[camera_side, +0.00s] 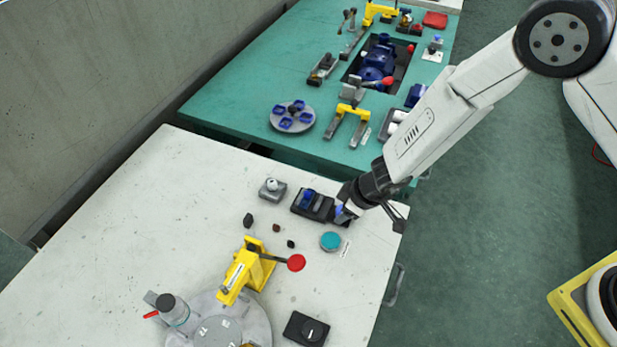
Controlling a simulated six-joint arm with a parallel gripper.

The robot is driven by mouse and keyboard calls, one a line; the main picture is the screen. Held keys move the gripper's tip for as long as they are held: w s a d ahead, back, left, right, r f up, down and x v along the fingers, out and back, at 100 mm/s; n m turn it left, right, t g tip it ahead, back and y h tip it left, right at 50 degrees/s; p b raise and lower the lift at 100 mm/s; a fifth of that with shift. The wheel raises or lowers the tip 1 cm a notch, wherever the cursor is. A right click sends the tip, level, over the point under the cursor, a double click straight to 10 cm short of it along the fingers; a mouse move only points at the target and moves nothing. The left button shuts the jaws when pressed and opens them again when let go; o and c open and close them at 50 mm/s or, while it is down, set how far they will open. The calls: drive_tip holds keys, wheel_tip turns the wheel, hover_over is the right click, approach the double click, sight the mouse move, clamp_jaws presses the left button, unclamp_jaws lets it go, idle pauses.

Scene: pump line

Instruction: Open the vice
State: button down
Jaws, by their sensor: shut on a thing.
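My gripper (346,212) is low over the right end of a black holder (318,208) near the right edge of the white table. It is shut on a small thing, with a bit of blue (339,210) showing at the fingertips. The fingers hide most of this thing, and I cannot tell whether it still touches the holder. A long grey device with dark jaws (324,66), which looks like the vice, lies on the green table, well away from my gripper. It is too small to tell how its jaws stand.
A yellow press (243,271) with a red knob (296,262) stands in front, by a round grey plate (251,318). A teal disc (331,241) and several dark lumps lie nearby. The green table (235,90) bears a blue pump (377,62) and clamps. The white table's left is clear.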

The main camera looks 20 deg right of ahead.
drive_tip(key=shift+m, duration=0.3)
idle(0.5)
drive_tip(key=shift+c, duration=1.1)
unclamp_jaws()
drive_tip(key=shift+r, duration=0.15)
drive_tip(key=v, duration=0.7)
drive_tip(key=shift+s, duration=0.2)
drive_tip(key=shift+r, duration=0.2)
